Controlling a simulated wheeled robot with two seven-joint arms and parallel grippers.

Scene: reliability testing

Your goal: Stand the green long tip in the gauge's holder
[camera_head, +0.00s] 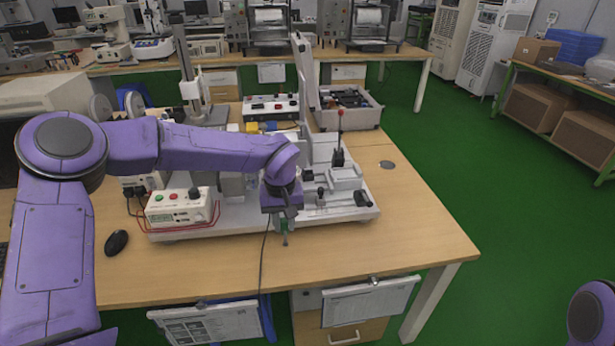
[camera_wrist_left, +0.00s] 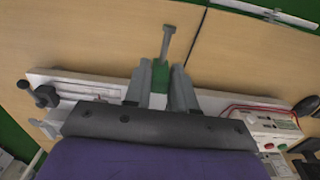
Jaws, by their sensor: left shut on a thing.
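The green long tip (camera_wrist_left: 160,74) is between the two fingers of my left gripper (camera_wrist_left: 160,84) in the left wrist view. Its grey shank with a small crosspiece sticks out beyond the fingertips. In the head view the left gripper (camera_head: 284,222) points down at the front edge of the gauge's white base plate (camera_head: 240,227), and a bit of the green tip (camera_head: 284,238) shows below it. I cannot pick out the holder for the tip with certainty; my arm covers part of the fixture.
A white control box (camera_head: 180,208) with buttons and red wires stands left of the gripper. A black mouse (camera_head: 117,242) lies on the wooden table (camera_head: 400,235). A grey bin of parts (camera_head: 348,116) is behind the fixture. The table's front and right side are mostly clear.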

